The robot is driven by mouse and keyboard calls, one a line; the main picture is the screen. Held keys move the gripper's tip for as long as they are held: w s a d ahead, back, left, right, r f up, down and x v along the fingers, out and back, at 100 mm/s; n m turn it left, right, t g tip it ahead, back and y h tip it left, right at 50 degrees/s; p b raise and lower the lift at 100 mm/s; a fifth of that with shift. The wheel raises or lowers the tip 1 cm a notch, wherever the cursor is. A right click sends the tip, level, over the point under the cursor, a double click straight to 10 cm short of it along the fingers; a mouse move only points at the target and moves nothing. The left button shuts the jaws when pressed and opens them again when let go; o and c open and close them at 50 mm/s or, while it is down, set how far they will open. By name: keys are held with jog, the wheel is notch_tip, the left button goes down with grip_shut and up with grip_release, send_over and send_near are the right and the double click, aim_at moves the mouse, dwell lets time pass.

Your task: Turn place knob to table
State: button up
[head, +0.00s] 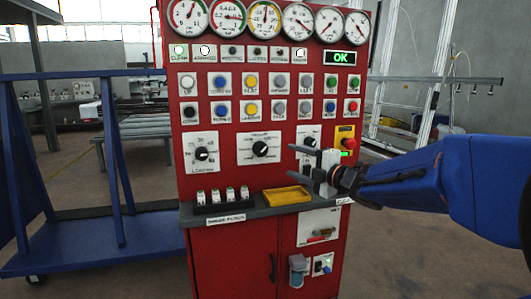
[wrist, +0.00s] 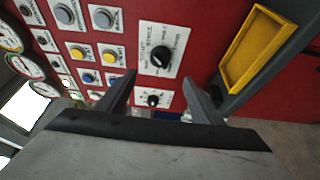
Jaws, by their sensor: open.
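The red panel carries three black dial knobs in a row: a left knob (head: 201,154), a middle knob (head: 260,149) and a right knob (head: 309,141). Their labels are too small to read surely, so I cannot tell which is the place knob. My gripper (head: 298,160) is open and empty, in front of the panel by the right knob, its fingers pointing left in the head view. In the wrist view the right knob (wrist: 153,100) shows between the open fingers (wrist: 158,88), and the middle knob (wrist: 161,57) lies beyond the fingertips. I see no contact with either.
A yellow tray (head: 286,196) and a row of small switches (head: 222,195) sit on the grey ledge (head: 248,213) below the knobs. A red emergency button (head: 346,142) is right of the right knob. Buttons and gauges fill the panel above. A blue frame cart (head: 90,240) stands left.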

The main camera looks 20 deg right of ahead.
aim_at(264, 150)
jog(key=x, duration=1.5)
jog(key=shift+w, duration=0.1)
jog(key=c, duration=1)
